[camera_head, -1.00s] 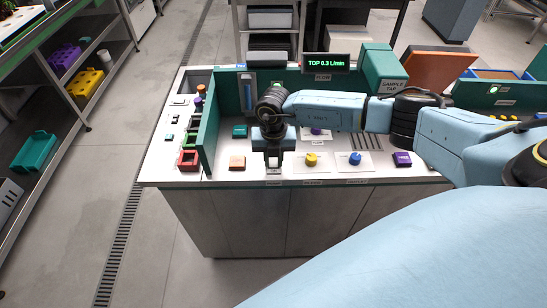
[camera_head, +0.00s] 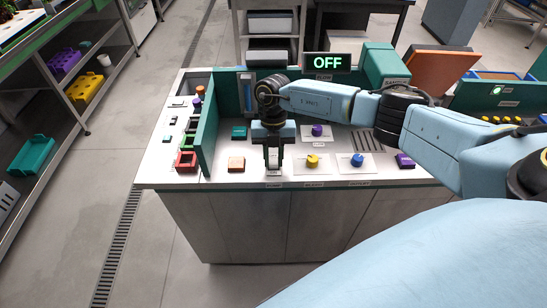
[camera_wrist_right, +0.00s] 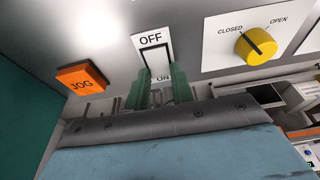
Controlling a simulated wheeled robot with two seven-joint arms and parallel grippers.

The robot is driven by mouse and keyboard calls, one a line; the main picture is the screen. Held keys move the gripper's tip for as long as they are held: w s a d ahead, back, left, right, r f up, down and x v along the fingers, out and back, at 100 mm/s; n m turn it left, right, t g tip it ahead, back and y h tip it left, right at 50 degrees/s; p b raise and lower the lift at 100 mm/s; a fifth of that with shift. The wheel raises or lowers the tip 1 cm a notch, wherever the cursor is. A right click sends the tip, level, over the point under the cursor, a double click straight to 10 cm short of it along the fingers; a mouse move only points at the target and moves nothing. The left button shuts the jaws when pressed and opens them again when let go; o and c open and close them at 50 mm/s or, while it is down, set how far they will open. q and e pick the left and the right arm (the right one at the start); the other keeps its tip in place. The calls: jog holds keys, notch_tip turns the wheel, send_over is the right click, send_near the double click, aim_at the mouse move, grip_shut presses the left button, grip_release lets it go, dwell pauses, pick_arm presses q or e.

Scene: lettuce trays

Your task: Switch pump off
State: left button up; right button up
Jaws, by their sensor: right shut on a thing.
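The pump switch (camera_wrist_right: 156,57) is a white rocker on a plate marked OFF at the top and ON at the bottom in the wrist view. It also shows in the head view (camera_head: 273,174) at the counter's front edge, partly covered by my gripper. My right gripper (camera_head: 272,152) points down at the switch, and its green fingers (camera_wrist_right: 160,82) stand on both sides of the rocker's lower part, shut on it. The display (camera_head: 327,63) behind reads OFF in green. My left gripper is not in view.
An orange JOG button (camera_wrist_right: 82,77) is left of the switch. A yellow knob (camera_wrist_right: 256,45) marked CLOSED and OPEN is right of it; a blue knob (camera_head: 357,160) sits further right. A green upright panel (camera_head: 207,137) stands to the left on the counter.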

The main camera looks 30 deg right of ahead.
jog(key=o, duration=1)
jog(key=shift+w+r, duration=0.1)
jog(key=v, duration=1.3)
jog(key=shift+r, duration=0.15)
